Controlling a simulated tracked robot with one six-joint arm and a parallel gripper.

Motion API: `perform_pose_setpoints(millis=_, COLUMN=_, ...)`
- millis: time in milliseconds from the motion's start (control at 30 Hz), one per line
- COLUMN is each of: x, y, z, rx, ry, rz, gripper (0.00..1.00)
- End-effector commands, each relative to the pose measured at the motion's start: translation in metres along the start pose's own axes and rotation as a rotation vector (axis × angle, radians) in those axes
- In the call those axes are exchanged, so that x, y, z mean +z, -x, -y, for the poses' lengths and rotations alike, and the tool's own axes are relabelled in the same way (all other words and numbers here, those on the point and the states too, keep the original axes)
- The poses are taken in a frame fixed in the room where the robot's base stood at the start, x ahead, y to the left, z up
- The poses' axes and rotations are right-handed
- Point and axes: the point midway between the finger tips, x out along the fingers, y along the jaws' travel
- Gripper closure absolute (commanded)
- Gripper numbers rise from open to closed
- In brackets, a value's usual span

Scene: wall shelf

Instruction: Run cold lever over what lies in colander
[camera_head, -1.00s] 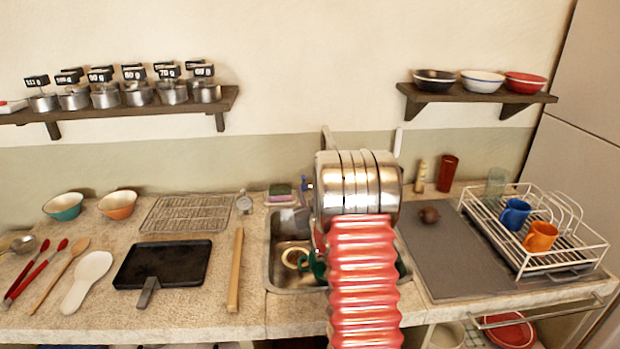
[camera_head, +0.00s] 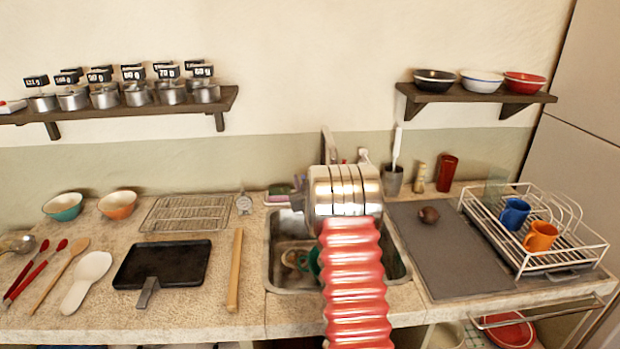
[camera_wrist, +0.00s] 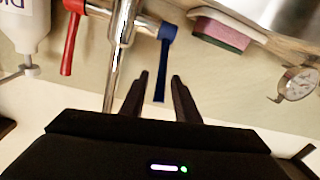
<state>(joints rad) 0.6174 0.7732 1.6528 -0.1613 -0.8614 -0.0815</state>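The blue lever (camera_wrist: 168,34), which I take as the cold one, is on the metal tap (camera_wrist: 120,60) in the wrist view. Its free end lies between the two apart fingers of my gripper (camera_wrist: 159,76); I cannot tell whether either finger touches it. A red lever (camera_wrist: 73,35) is on the tap's other side. In the head view my arm hides my fingers and most of the tap (camera_head: 329,143). The sink (camera_head: 281,282) is partly behind my arm. I cannot make out the colander or anything in it.
A green and pink sponge (camera_wrist: 222,33) and a dial (camera_wrist: 298,84) are near the tap. A white bottle (camera_wrist: 25,25) stands beyond the red lever. A grey mat (camera_head: 450,255) and dish rack (camera_head: 560,262) lie right of the sink, a rolling pin (camera_head: 235,270) left.

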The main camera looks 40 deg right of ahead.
Motion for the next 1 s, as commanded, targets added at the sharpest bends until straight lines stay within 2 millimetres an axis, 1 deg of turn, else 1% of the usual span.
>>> perform_pose_setpoints(millis=100, x=-0.0001, y=0.0001, z=0.0003, rx=0.000, ry=0.000, rz=0.000, gripper=0.71)
perform_pose_setpoints(millis=133, x=-0.0001, y=0.0001, z=0.0003, rx=0.000, ry=0.000, rz=0.000, gripper=0.73)
perform_pose_setpoints(millis=533, x=-0.0002, y=0.0001, z=0.0007, rx=-0.001, ry=0.000, rz=0.000, gripper=1.00)
perform_pose_setpoints(millis=1000, x=-0.0004, y=0.0001, z=0.0008, rx=-0.001, ry=0.000, rz=0.000, gripper=1.00)
